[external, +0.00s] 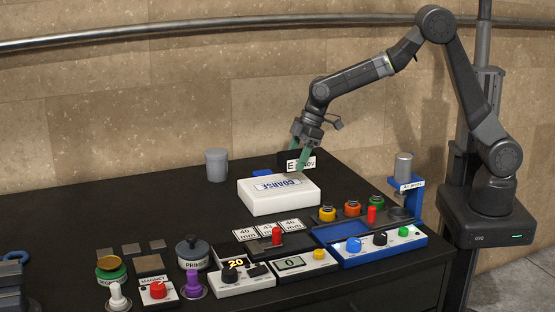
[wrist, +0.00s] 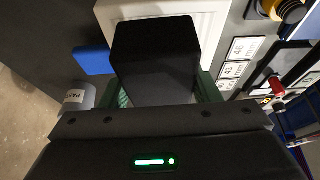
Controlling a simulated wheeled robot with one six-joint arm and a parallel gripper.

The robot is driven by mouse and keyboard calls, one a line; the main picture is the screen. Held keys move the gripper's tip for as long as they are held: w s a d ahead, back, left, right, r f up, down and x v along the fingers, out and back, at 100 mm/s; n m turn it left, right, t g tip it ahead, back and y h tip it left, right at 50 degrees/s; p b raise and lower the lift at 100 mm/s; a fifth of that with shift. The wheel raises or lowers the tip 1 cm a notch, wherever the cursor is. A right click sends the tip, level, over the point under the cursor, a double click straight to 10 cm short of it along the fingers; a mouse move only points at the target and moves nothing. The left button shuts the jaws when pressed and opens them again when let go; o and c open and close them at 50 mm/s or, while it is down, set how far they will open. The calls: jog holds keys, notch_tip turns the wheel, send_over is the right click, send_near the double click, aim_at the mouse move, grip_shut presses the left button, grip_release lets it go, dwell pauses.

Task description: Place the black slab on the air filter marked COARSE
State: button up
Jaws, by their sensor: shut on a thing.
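The black slab (wrist: 155,50) is between the green fingers of my gripper (wrist: 160,90) in the wrist view. My gripper (external: 300,158) is shut on it and points down at the back right of the air filter. The air filter marked COARSE (external: 278,203) is a white block lying flat on the dark table, its label facing up. It also shows in the wrist view (wrist: 215,20), partly hidden by the slab. In the external view the slab is hard to tell from the dark shape at the fingers. I cannot tell whether the slab touches the filter.
A grey cup (external: 216,165) stands at the back left. Number cards (external: 268,229), a blue tray (external: 330,232) and control boxes (external: 380,246) line the front.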

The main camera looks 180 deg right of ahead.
jog(key=shift+f+p, duration=0.3)
jog(key=shift+f, duration=1.6)
jog(key=shift+f, duration=0.2)
jog(key=o, duration=1.2)
jog(key=b+v, duration=0.2)
jog(key=v, duration=1)
jog(key=shift+a+r, duration=0.1)
jog(key=shift+r, duration=0.05)
